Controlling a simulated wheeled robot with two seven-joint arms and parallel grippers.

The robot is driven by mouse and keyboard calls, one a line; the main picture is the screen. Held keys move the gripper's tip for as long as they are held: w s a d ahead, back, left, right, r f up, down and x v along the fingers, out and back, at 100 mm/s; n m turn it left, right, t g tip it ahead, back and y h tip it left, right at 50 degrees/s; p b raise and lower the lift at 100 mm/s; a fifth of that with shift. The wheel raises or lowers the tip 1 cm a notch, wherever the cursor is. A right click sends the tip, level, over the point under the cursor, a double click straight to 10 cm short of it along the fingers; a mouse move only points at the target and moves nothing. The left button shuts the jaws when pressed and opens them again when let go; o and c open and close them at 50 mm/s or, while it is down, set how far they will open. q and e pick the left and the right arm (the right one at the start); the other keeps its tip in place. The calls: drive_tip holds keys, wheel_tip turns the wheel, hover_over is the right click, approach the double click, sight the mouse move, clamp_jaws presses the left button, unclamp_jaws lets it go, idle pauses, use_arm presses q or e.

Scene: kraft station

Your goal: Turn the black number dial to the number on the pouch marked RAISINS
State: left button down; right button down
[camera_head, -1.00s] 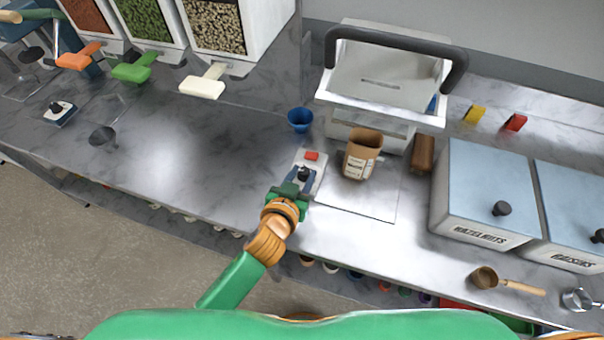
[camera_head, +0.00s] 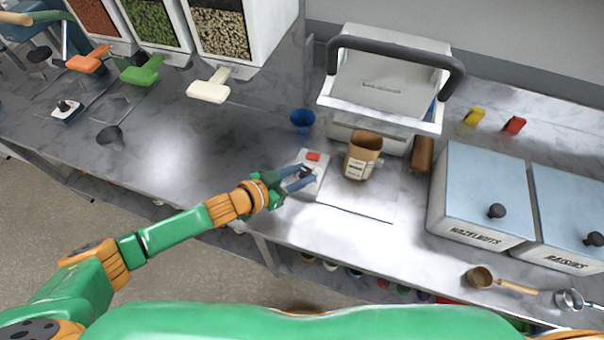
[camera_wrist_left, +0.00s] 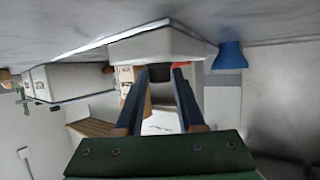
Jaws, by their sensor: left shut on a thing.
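The black number dial (camera_head: 306,172) sits on a small pale unit with a red button (camera_head: 313,156) on the counter. My left gripper (camera_head: 307,177) reaches in from the left with its blue fingers shut on the dial. In the left wrist view, the fingers (camera_wrist_left: 160,78) lie on either side of the black dial (camera_wrist_left: 160,74). The brown pouch (camera_head: 357,166) with a white label stands open just right of the unit; its print and number are too small to read. The dial's marks cannot be read. My right gripper is not in view.
A blue cup (camera_head: 302,119) stands behind the dial unit. A white machine with a dark handle (camera_head: 395,52) is behind the pouch. Bins marked HAZELNUTS (camera_head: 480,190) and RAISINS (camera_head: 570,215) stand at right. The counter left of the dial is largely clear.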

use_arm(q)
drive_tip(key=m+g+h+b, duration=0.1)
drive_tip(key=m+g+b, duration=0.1)
drive_tip(key=m+g+h+b, duration=0.1)
drive_tip(key=b, duration=0.1)
drive_tip(key=w+f+m+g+b, duration=0.1)
drive_tip(key=m+g+b, duration=0.1)
drive_tip(key=shift+a+m+g+h+b, duration=0.2)
drive_tip(key=shift+m+g+h+b, duration=0.1)
drive_tip(key=shift+h+b, duration=0.1)
drive_tip(key=m+g+b, duration=0.3)
drive_tip(key=g+b, duration=0.1)
drive_tip(key=b, duration=0.4)
drive_tip(key=shift+w, duration=0.1)
drive_tip(key=shift+r+m+g+b, duration=0.25)
drive_tip(key=shift+m+g+b, duration=0.3)
drive_tip(key=shift+b, duration=0.3)
drive_tip(key=shift+r, duration=0.1)
